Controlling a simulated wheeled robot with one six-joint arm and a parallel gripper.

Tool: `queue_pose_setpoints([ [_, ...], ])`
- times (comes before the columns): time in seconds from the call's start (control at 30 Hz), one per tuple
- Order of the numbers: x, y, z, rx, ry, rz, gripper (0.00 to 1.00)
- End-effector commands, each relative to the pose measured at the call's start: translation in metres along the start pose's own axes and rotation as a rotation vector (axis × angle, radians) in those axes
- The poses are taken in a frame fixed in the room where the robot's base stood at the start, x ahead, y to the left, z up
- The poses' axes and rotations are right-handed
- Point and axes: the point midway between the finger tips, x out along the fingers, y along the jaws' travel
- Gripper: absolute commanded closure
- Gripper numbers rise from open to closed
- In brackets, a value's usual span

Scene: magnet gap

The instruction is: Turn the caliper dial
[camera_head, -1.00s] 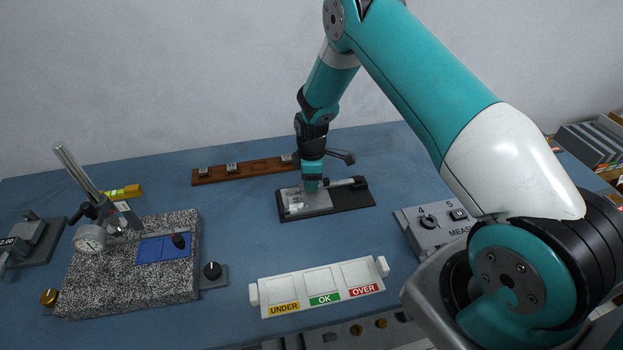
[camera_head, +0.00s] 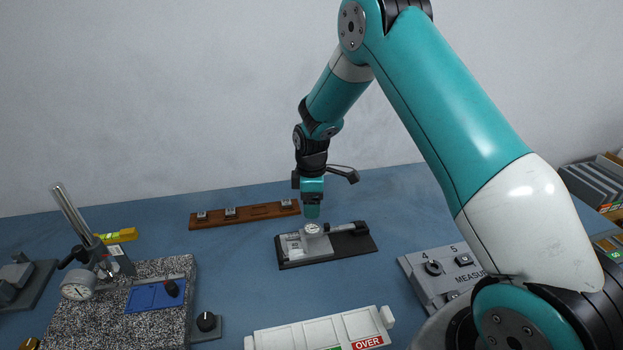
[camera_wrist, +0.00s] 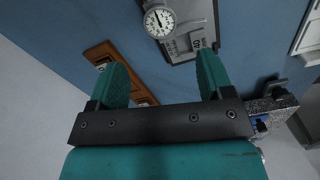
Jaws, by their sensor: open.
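The caliper dial (camera_head: 312,229) is a small round white face on a grey caliper mounted on a dark plate (camera_head: 356,244) at mid-table. In the wrist view the dial (camera_wrist: 159,21) shows at the top, its face with a needle, beyond the fingertips. My gripper (camera_head: 312,213) points down just above the dial in the head view. In the wrist view my gripper's two teal fingers (camera_wrist: 164,75) are spread apart with nothing between them.
A brown wooden rack (camera_head: 246,214) lies behind the plate. A granite block with a dial gauge (camera_head: 79,286) stands at left. A white sorting tray (camera_head: 318,331) is in front, and a grey MEASURE box (camera_head: 442,272) is at right. Blue table lies free between them.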

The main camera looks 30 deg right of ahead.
Motion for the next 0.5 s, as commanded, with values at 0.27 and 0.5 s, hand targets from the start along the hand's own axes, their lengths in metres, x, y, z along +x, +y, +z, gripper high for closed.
queue_pose_setpoints([
  [0.27,-0.064,0.000,0.000,0.000,0.002,0.003,0.26],
  [0.5,-0.090,0.000,0.000,0.000,0.000,0.000,0.26],
])
